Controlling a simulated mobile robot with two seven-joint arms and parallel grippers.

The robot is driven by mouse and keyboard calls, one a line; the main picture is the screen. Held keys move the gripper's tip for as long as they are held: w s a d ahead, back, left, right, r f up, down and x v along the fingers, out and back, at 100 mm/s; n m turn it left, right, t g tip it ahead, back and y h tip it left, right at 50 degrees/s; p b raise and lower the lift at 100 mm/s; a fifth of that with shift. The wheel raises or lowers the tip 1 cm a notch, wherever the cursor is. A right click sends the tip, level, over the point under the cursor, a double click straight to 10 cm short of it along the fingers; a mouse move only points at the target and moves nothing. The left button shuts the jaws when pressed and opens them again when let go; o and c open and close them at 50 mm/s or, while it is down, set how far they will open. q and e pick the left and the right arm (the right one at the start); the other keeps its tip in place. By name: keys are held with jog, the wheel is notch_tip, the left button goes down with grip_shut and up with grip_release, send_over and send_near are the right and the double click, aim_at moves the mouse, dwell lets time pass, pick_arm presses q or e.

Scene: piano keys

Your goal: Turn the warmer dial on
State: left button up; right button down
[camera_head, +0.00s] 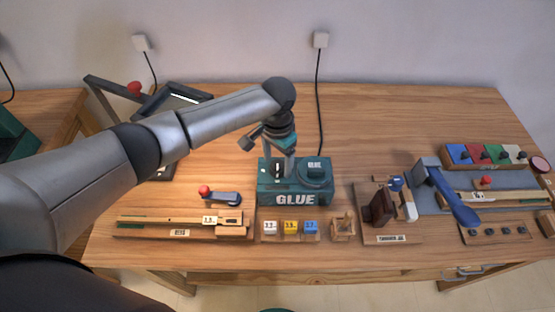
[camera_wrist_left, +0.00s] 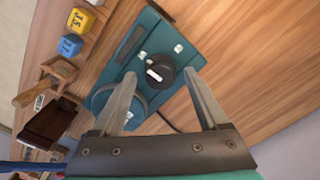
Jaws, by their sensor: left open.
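The teal glue warmer (camera_head: 295,197), lettered GLUE, stands on the middle of the table; it also shows in the left wrist view (camera_wrist_left: 128,52). Its dial (camera_wrist_left: 155,76) is a round black knob with a white pointer bar, and white marks lie around it on the top face. In the head view my arm and gripper partly cover the dial's area. My left gripper (camera_wrist_left: 162,82) is open and empty above the warmer. In the left wrist view the dial appears between its fingertips; I cannot tell whether they touch it. My right gripper is not in view.
The warmer's round pot (camera_head: 315,175) sits right beside the dial. Numbered blocks (camera_head: 290,228) stand in front. A wooden gauge (camera_head: 180,222) and a red-knobbed tool (camera_head: 220,197) lie left. A brown block (camera_head: 381,207) and a blue-handled tool (camera_head: 450,195) stand right.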

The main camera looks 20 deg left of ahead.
pick_arm(q)
grip_shut()
dwell(0.6)
